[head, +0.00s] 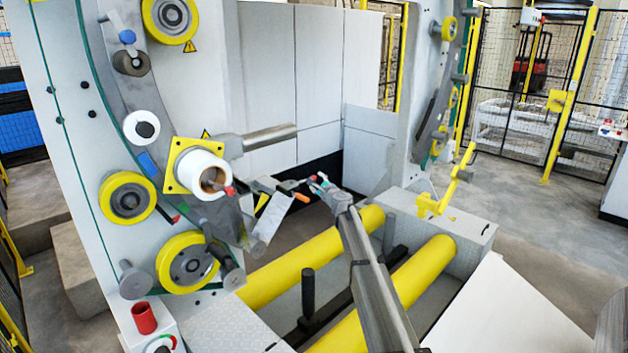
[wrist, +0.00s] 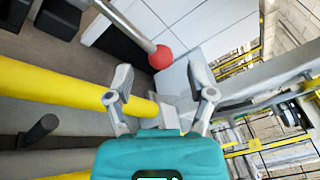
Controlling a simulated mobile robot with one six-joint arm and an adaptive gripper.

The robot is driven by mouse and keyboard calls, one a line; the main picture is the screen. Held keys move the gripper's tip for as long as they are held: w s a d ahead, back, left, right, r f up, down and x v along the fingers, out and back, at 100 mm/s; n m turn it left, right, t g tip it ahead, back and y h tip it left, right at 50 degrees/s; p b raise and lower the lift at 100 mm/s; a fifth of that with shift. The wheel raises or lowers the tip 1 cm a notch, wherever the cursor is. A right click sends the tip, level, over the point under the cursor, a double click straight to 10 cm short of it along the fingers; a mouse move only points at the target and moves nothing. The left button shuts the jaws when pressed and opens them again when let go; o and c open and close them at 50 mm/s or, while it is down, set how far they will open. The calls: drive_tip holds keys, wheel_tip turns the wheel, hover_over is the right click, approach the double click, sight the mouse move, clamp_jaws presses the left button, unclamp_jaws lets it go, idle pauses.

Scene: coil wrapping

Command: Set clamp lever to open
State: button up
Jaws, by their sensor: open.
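My gripper (head: 317,181) reaches in over the machine bed in the head view, at the end of my grey arm. In the wrist view my gripper (wrist: 160,76) has its two grey fingers spread wide, with nothing between them. Just beyond the fingertips in that view, a grey rod ends in a red ball knob (wrist: 161,57), apart from the fingers. In the head view a thin dark lever with an orange-red end (head: 301,197) lies just left of my gripper. It looks like the clamp lever, but I cannot tell its setting or whether it is the knobbed rod.
A white roll on a yellow square plate (head: 182,167) is on the ring at left, with yellow rollers (head: 128,198) around it. A thick grey bar (head: 268,139) sticks out above my gripper. Yellow tubes (head: 318,245) run below. A yellow bracket (head: 443,190) stands at right.

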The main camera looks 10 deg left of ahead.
sight(313, 177)
drive_tip(key=shift+x, duration=1.8)
